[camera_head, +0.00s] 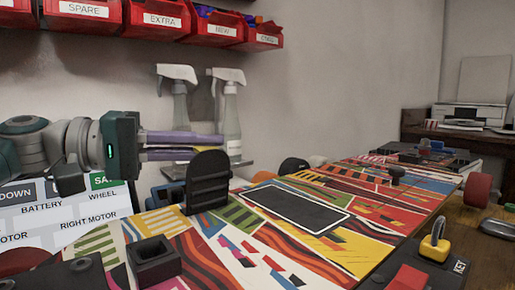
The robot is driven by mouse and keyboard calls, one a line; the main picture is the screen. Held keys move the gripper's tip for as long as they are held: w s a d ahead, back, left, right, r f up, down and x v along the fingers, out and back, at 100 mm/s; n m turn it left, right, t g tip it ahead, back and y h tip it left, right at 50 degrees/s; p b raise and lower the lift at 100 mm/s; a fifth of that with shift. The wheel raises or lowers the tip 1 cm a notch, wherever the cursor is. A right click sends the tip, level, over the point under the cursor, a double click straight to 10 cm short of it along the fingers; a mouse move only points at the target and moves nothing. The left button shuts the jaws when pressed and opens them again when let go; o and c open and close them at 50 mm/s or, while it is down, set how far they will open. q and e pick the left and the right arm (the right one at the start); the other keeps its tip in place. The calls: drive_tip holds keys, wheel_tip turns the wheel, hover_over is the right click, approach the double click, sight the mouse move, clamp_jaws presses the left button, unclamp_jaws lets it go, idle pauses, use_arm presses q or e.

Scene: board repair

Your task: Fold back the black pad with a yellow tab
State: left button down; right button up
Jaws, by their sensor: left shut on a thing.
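The black pad (208,182) stands up, roughly upright, on the colourful board (345,268), with its ridged face showing. My left gripper (218,147) comes in from the left just above and behind the pad's top edge. Its two purple fingers are nearly together, with a thin strip of yellow between them that looks like the tab. The pad hides part of the lower finger. A flat dark rectangle with a white outline (297,207) lies on the board right of the pad. My right gripper is not in view.
A black square socket (154,262) is on the board's near left. A yellow key block (435,243) sits at the right. Spray bottles (230,115) stand behind, below red bins (215,30). A labelled white panel (60,220) lies at the left.

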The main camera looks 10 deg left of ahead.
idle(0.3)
use_arm(q)
drive_tip(key=c, duration=1)
unclamp_jaws()
drive_tip(key=v, duration=1)
drive_tip(key=shift+f, duration=0.1)
